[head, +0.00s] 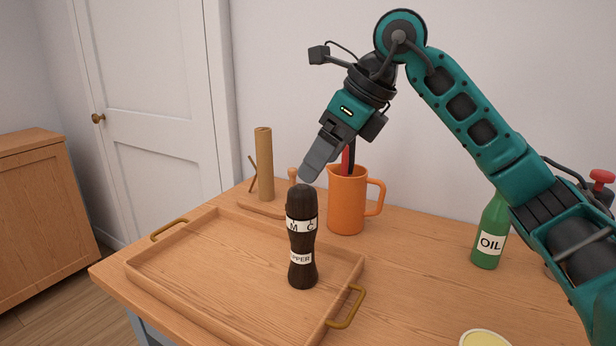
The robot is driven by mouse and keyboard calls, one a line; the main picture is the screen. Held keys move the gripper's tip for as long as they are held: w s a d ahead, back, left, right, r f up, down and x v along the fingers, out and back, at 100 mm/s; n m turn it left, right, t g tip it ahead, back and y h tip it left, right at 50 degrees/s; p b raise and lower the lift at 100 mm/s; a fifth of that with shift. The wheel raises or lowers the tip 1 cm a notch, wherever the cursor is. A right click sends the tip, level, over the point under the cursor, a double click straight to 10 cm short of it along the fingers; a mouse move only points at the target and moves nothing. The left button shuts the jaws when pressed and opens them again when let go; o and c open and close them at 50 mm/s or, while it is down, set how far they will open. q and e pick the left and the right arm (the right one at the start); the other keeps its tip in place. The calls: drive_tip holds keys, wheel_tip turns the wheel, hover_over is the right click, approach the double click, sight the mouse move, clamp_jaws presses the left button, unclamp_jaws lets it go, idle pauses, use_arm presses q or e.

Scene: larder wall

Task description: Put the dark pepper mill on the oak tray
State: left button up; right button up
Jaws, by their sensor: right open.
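The dark pepper mill (302,245) stands upright on the right part of the oak tray (190,250), inside its rim. The mill carries white labels, one ending in "PPER". The tray has brass handles at its left and right ends. My right gripper (309,175) points down and left, with its fingertips close to the mill's top. It is open and holds nothing. One finger largely hides the other, and I cannot tell whether the fingertips touch the mill. My left gripper is not in view.
An orange jug (346,205) with utensils stands behind the mill, close to my right gripper. A brown roll (264,165) stands at the back left. A green oil bottle (489,238) is at the right, a pale yellow round thing (485,339) at the front edge.

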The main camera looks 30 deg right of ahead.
drive_tip(key=v, duration=0.2)
drive_tip(key=shift+s+d+r, duration=0.1)
drive_tip(key=shift+s+r, duration=0.05)
drive_tip(key=shift+r, duration=0.2)
idle(0.4)
